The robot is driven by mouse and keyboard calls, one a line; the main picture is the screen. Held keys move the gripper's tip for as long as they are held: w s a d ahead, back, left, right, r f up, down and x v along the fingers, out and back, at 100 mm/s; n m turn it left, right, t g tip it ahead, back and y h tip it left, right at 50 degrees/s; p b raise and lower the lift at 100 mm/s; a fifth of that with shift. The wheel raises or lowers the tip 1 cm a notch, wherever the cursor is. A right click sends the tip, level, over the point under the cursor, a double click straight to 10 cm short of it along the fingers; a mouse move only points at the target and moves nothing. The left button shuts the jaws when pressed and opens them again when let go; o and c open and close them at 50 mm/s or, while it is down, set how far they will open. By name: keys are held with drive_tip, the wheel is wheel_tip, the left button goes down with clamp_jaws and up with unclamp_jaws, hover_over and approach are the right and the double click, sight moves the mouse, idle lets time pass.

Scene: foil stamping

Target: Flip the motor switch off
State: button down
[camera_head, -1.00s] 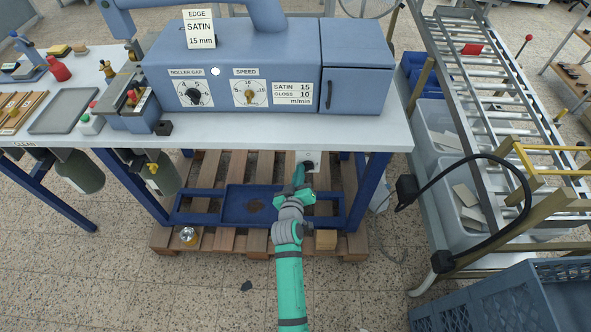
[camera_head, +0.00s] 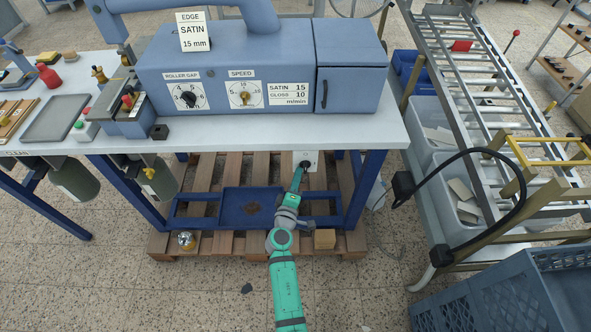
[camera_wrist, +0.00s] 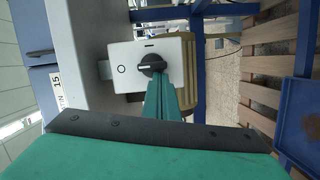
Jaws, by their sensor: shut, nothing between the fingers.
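The motor switch is a pale box (camera_wrist: 125,62) with a black rotary knob (camera_wrist: 152,65), mounted under the front edge of the bench. The box shows an O mark at left and a bar mark at top in the wrist view. The knob's grip lies crosswise there, roughly in line with the O. The box also shows small in the head view (camera_head: 311,157). My gripper (camera_wrist: 160,82) is shut and empty, its green fingertips at the knob's lower edge. Whether they touch it cannot be told. The head view also shows my gripper (camera_head: 303,168) reaching up to the switch.
The blue machine (camera_head: 230,60) stands on the white bench (camera_head: 350,130) above the switch. A blue bench leg (camera_head: 366,190) is right of my arm. A wooden pallet (camera_head: 225,243) lies below. A roller conveyor (camera_head: 480,80) and blue crate (camera_head: 510,300) are at right.

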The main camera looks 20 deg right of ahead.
drive_tip(key=shift+a, duration=0.15)
drive_tip(key=s+a, duration=0.7)
drive_tip(key=a, duration=0.2)
drive_tip(key=shift+a, duration=0.1)
idle(0.5)
